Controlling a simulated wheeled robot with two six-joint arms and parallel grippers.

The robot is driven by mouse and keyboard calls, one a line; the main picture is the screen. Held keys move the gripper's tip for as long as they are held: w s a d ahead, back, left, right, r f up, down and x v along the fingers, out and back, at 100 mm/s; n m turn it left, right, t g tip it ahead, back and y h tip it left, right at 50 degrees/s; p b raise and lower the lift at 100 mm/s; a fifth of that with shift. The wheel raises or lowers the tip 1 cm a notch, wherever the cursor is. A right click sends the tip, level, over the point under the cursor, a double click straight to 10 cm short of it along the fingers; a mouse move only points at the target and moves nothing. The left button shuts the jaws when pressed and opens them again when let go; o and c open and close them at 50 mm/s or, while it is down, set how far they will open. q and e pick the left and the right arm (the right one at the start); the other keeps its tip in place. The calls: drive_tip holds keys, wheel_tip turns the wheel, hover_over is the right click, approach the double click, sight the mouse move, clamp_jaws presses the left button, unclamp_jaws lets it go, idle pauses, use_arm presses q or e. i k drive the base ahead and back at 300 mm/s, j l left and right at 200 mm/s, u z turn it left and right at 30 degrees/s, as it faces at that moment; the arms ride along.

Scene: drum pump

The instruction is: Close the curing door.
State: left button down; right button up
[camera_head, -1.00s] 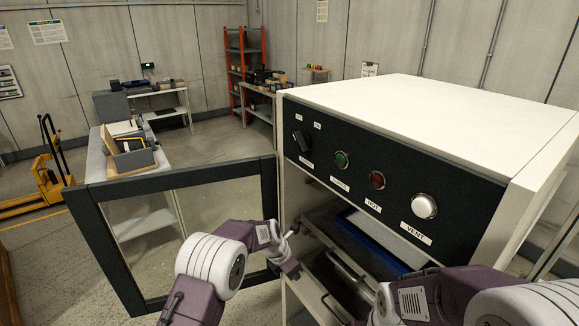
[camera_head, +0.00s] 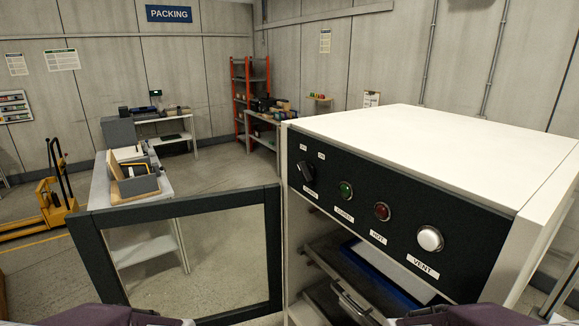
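The curing door (camera_head: 183,207) is a dark frame around a clear pane. It stands wide open to the left of the white curing cabinet (camera_head: 440,150), hinged at the cabinet's left front edge. The cabinet's opening is uncovered, with a tray holding a blue-edged item (camera_head: 385,275) on a shelf inside. A second tray with a metal handle (camera_head: 355,303) sits lower. Only parts of my arms show along the bottom edge of the head view. Both grippers are out of sight.
The cabinet's dark panel (camera_head: 385,215) carries a knob, green and red lights and a white VENT button. A table with a box (camera_head: 137,180) stands behind the door. A yellow pallet jack (camera_head: 50,205) is at the left. Open floor lies between.

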sight(84, 227)
drive_tip(key=j+z, duration=0.15)
drive_tip(key=j, duration=0.3)
drive_tip(key=j+z, duration=0.2)
drive_tip(key=j, duration=0.2)
drive_tip(key=j+z, duration=0.15)
drive_tip(key=j, duration=0.3)
drive_tip(key=k+j+z, duration=0.15)
drive_tip(key=j, duration=0.25)
drive_tip(key=j+z, duration=0.2)
drive_tip(key=j, duration=0.2)
drive_tip(key=k+j+z, duration=0.15)
drive_tip(key=j, duration=0.25)
drive_tip(key=k+j+z, duration=0.15)
drive_tip(key=j, duration=0.25)
drive_tip(key=j+z, duration=0.25)
drive_tip(key=j, duration=0.25)
drive_tip(key=j+z, duration=0.25)
drive_tip(key=j, duration=0.25)
drive_tip(key=k+j+z, duration=0.2)
drive_tip(key=j, duration=0.25)
drive_tip(key=k+j+z, duration=0.1)
drive_tip(key=j+z, duration=0.15)
drive_tip(key=j, duration=0.25)
drive_tip(key=i+j+z, duration=0.4)
drive_tip(key=j, duration=0.2)
drive_tip(key=i+j+z, duration=0.2)
drive_tip(key=j+z, duration=0.2)
drive_tip(key=j, duration=0.25)
drive_tip(key=k, duration=1)
drive_tip(key=i, duration=1)
